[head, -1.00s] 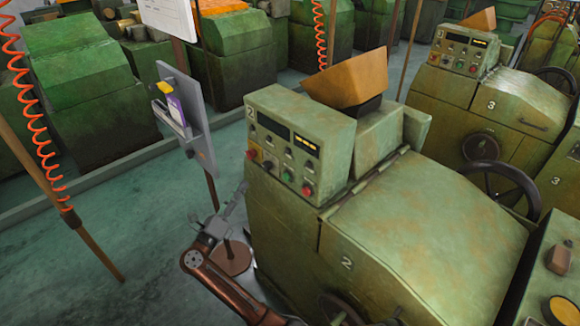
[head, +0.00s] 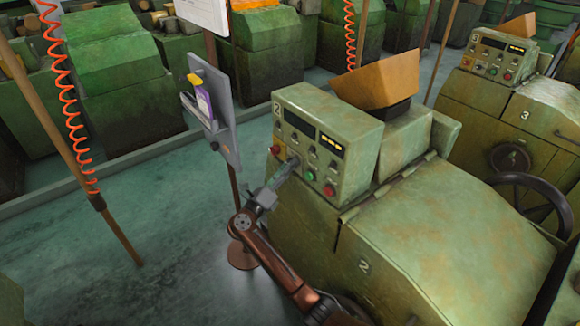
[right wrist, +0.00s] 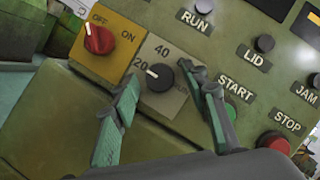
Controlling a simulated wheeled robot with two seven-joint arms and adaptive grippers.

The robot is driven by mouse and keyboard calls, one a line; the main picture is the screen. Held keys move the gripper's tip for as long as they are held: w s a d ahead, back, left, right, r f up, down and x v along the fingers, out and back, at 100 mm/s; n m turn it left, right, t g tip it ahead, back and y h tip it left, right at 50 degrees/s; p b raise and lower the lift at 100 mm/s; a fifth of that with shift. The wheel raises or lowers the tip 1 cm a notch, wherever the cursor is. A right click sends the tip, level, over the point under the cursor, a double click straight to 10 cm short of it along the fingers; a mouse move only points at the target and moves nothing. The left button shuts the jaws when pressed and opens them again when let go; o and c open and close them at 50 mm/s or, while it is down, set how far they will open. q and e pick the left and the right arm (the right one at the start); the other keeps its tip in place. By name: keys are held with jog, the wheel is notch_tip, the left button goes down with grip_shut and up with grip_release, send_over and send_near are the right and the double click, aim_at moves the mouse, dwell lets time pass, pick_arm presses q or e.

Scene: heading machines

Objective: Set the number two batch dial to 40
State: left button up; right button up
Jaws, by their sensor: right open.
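The number two machine's control panel (head: 318,135) stands right of centre in the head view. Its batch dial (right wrist: 161,77) is a small black knob on a grey plate, with a white pointer mark toward the 20 label. The 40 label sits above the dial, and another label at its right is partly hidden. My right gripper (head: 290,166) reaches the lower left of the panel. In the right wrist view its open fingers (right wrist: 167,84) stand on either side of the dial, with gaps, apparently not touching it. My left gripper is not in view.
A red OFF/ON switch (right wrist: 99,39) sits left of the dial. The green START button (right wrist: 231,111) and red STOP button (right wrist: 275,143) lie to the right, START close to the right finger. A grey stand board (head: 213,110) is left of the machine.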

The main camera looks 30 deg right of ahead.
jog(key=c, duration=1.1)
jog(key=shift+d, duration=0.2)
grip_shut()
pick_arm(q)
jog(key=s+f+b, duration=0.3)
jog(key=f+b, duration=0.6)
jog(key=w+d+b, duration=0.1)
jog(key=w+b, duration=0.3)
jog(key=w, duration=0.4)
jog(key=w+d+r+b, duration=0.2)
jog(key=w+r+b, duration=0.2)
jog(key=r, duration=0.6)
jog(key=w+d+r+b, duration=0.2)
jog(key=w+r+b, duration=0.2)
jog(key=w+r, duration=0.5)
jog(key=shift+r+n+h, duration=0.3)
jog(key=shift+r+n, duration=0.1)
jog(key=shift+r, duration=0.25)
pick_arm(e)
jog(key=m+g+h, duration=0.1)
jog(key=m+g, duration=0.1)
jog(key=m, duration=0.3)
jog(key=m+g, duration=0.3)
jog(key=m, duration=0.3)
jog(key=w+m+g+h, duration=0.1)
jog(key=m+g, duration=0.2)
jog(key=m, duration=0.3)
jog(key=shift+a+f+h, duration=0.2)
jog(key=shift+a+h, duration=0.1)
